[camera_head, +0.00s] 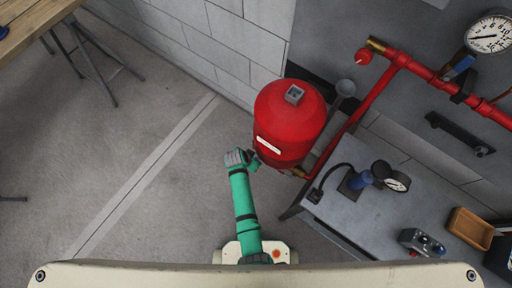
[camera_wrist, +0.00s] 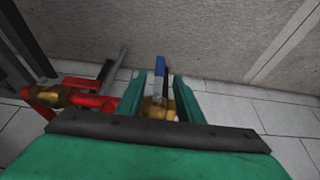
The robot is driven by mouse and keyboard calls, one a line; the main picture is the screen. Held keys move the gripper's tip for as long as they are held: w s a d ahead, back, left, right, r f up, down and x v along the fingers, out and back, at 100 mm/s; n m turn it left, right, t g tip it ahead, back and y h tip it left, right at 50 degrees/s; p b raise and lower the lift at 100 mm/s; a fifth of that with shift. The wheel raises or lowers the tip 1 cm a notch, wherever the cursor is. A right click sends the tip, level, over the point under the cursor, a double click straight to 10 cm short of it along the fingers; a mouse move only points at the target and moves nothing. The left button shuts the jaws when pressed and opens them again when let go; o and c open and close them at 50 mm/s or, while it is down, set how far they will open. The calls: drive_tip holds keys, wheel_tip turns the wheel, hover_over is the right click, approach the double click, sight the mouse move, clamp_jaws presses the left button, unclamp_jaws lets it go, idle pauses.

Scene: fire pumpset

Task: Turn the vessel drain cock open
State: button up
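The drain cock shows in the wrist view as a brass body (camera_wrist: 157,108) with a blue-ended lever (camera_wrist: 160,66). It sits at the end of a short red pipe (camera_wrist: 98,102). The lever points up in the picture, roughly across the pipe. My gripper (camera_wrist: 161,88) has its two green fingers on either side of the lever, with visible gaps; I see no clear contact. In the head view my gripper (camera_head: 242,158) is beside the lower left of the red vessel (camera_head: 288,118). The cock is mostly hidden there.
A red pipe (camera_head: 425,75) runs along the wall. A white block wall (camera_head: 215,40) is behind. Open floor (camera_head: 150,170) lies to the left.

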sight(257, 158)
drive_tip(key=x, duration=0.8)
drive_tip(key=shift+f, duration=0.3)
clamp_jaws()
